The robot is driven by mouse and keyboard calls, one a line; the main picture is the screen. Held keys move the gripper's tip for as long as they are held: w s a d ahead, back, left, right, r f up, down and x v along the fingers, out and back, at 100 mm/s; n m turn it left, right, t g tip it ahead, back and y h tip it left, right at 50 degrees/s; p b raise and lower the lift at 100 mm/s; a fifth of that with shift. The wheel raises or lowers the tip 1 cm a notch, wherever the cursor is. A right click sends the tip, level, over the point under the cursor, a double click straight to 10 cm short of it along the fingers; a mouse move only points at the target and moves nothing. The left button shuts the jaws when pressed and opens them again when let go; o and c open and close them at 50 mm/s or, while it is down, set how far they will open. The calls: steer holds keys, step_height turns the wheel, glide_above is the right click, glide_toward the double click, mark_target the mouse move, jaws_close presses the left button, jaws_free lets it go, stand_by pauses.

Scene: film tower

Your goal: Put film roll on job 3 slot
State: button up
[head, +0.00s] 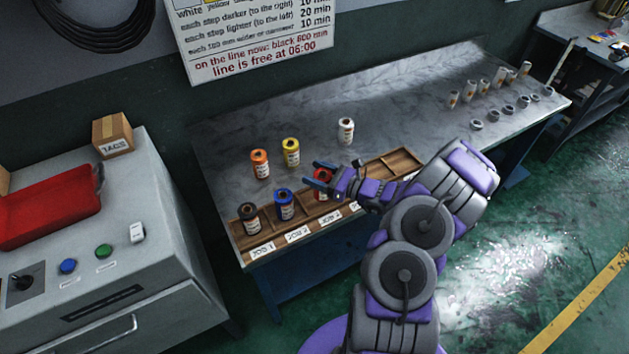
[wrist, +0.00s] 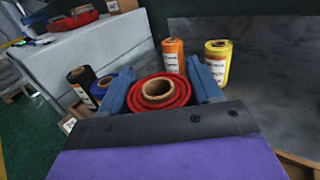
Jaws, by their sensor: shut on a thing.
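A red film roll (head: 323,184) is between the fingers of my gripper (head: 319,176), which is shut on it. It stands upright over or in the third compartment from the left of the wooden slot tray (head: 398,164); whether it touches the bottom I cannot tell. In the wrist view the red roll (wrist: 159,92) shows from above between the two blue fingers. A black roll (head: 250,218) is in the leftmost slot and a blue roll (head: 284,204) in the second.
An orange roll (head: 260,164), a yellow roll (head: 291,152) and a white roll (head: 346,131) stand on the table behind the tray. Several small pale rolls and rings (head: 477,125) stand at the table's far right. A grey cabinet (head: 130,262) stands left.

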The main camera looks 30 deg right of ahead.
steer(key=shift+w+a, duration=0.2)
steer(key=shift+a, duration=0.15)
steer(key=f, duration=0.1)
steer(key=w+f+b, duration=0.1)
steer(key=f, duration=0.1)
steer(key=shift+a+f+b, duration=0.1)
steer(key=shift+f+b, duration=0.15)
steer(key=shift+b, duration=0.05)
steer(key=shift+d+f, duration=0.15)
steer(key=shift+d, duration=0.25)
steer(key=o, duration=0.8)
steer(key=shift+a, duration=0.15)
steer(key=o, duration=0.4)
steer(key=shift+a, duration=0.35)
steer(key=shift+d, duration=0.1)
